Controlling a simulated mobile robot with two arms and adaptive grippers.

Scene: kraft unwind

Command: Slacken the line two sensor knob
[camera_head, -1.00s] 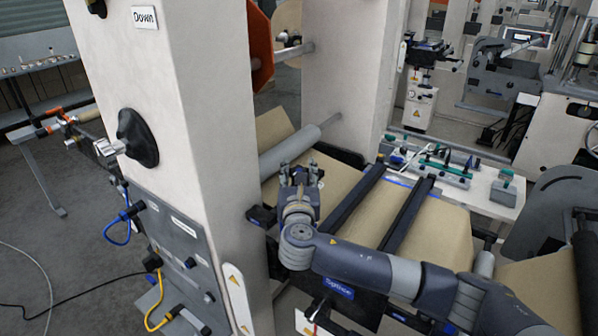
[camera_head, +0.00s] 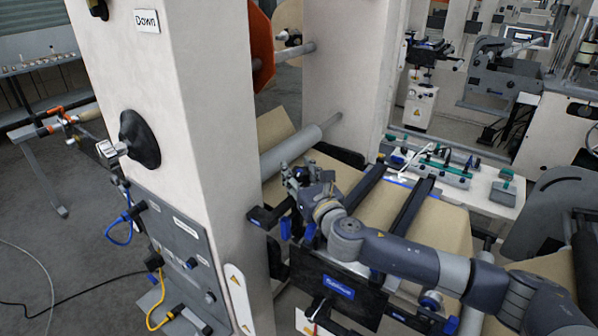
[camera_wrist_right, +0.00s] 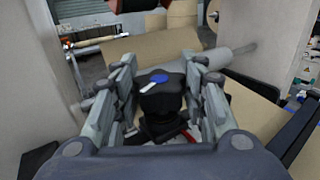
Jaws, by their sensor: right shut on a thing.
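My right gripper (camera_head: 308,178) is above the near left end of the sensor assembly, beside the cream column. In the right wrist view its two fingers (camera_wrist_right: 161,100) stand on either side of a black knob (camera_wrist_right: 160,98) with a blue mark on top. The gripper is shut on this knob. The fingers and wrist mostly hide the knob in the head view. Which line the knob belongs to cannot be read. My left gripper is not in view.
Brown kraft web (camera_head: 436,232) runs under two dark bars (camera_head: 408,216). A grey roller (camera_head: 290,153) lies behind the gripper. The cream column (camera_head: 200,140) stands close on the left. Blue handles (camera_head: 285,228) and a black plate (camera_head: 345,289) sit below the wrist.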

